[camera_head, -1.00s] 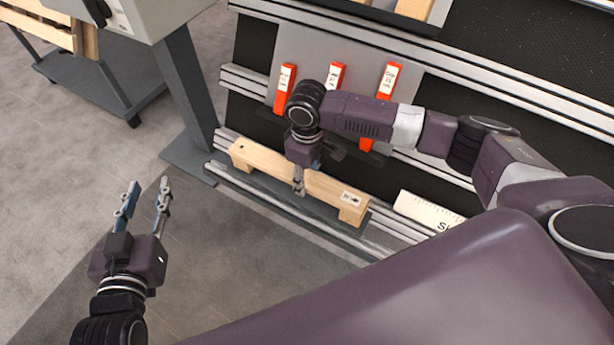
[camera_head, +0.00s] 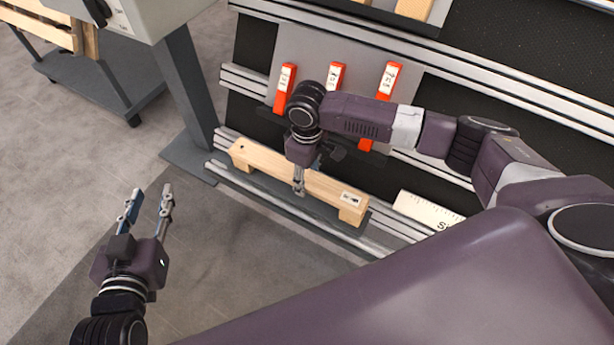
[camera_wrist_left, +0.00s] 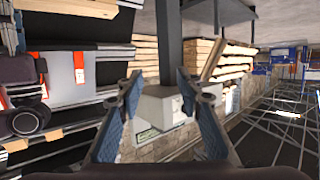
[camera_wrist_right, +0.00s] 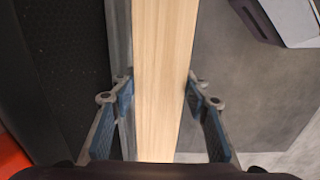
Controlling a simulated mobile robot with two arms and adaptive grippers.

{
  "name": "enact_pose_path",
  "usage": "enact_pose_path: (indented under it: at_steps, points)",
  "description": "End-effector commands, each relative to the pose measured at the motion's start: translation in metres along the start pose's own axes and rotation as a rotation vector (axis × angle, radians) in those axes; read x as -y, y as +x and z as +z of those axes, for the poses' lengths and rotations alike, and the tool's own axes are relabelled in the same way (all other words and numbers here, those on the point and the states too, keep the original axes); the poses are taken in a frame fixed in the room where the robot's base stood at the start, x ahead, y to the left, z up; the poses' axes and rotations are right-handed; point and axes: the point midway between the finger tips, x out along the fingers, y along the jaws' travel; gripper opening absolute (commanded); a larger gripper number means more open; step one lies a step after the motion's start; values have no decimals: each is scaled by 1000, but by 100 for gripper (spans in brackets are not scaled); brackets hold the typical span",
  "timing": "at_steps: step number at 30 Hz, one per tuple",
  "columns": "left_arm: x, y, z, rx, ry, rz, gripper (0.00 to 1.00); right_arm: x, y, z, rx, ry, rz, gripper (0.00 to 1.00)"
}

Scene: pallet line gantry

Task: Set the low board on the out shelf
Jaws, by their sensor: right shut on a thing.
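The low board (camera_head: 325,189) is a pale wooden board with end blocks and a small label near its right end. It lies along a low grey ledge at the foot of the black rack in the head view. My right gripper (camera_head: 299,190) points down at the board's middle and is shut on it. In the right wrist view the board (camera_wrist_right: 165,70) runs between the two fingers (camera_wrist_right: 160,85). My left gripper (camera_head: 150,192) is open and empty over the floor at the left; its spread fingers (camera_wrist_left: 158,85) also show in the left wrist view. I cannot tell which shelf is the out shelf.
Several red-orange labelled pieces (camera_head: 285,88) stand on a grey panel above the board. A white ruler-marked strip (camera_head: 428,212) lies right of it. A grey post (camera_head: 188,85) stands at the left, with a cart (camera_head: 110,92) behind. The floor (camera_head: 220,240) in front is clear.

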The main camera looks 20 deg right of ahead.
Motion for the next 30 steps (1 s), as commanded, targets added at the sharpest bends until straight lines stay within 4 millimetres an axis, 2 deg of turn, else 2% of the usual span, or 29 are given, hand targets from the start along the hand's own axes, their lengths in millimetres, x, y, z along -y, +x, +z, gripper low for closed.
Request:
enact_pose_path:
  at_steps: [30]
  points:
    - [2, -3, 16, 68, 1, -4, 33, 0, 2, -1, -2, 0, 0, 0]
